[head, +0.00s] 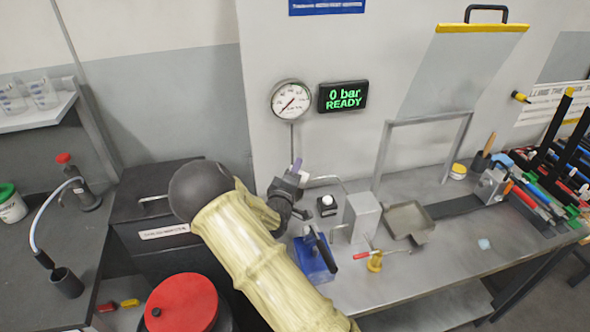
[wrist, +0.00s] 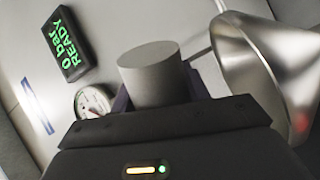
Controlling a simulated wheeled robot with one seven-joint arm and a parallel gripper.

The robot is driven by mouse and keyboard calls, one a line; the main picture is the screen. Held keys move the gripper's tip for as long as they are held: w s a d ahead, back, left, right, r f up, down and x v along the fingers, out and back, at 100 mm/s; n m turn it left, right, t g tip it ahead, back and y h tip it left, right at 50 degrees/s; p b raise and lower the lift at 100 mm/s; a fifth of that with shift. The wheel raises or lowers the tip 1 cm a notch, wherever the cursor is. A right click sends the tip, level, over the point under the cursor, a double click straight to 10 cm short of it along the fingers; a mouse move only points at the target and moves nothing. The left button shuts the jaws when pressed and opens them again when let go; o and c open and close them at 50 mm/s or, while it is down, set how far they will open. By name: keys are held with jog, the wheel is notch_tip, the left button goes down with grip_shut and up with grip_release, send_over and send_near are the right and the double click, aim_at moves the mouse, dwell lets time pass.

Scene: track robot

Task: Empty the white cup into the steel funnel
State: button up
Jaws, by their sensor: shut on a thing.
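My gripper (head: 296,178) is raised near the wall, in front of the bench. In the wrist view its dark jaws are shut around the white cup (wrist: 153,73), which shows as a pale grey cylinder. Judged by the sideways wall display, the cup is tilted well over. I cannot tell whether its visible flat end is mouth or base, and no contents show. The steel funnel (wrist: 262,60) is close on the right of the wrist view, its wide rim towards the cup, apart from it in the picture. I cannot make out cup or funnel clearly in the head view.
A display (head: 343,96) reading "0 bar READY" and a round gauge (head: 291,99) hang on the wall. On the bench are a grey block (head: 361,216), a metal tray (head: 408,220), a blue stand (head: 314,260) and a tool rack. The bench's front right is mostly clear.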

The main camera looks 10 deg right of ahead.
jog(key=shift+w+a+r+n+p, duration=0.15)
jog(key=shift+n+p, duration=0.3)
jog(key=shift+n, duration=0.3)
jog(key=shift+a+r+n+p, duration=0.1)
jog(key=shift+n+p, duration=0.35)
jog(key=shift+n, duration=0.3)
jog(key=shift+f, duration=0.1)
dwell(1.8)
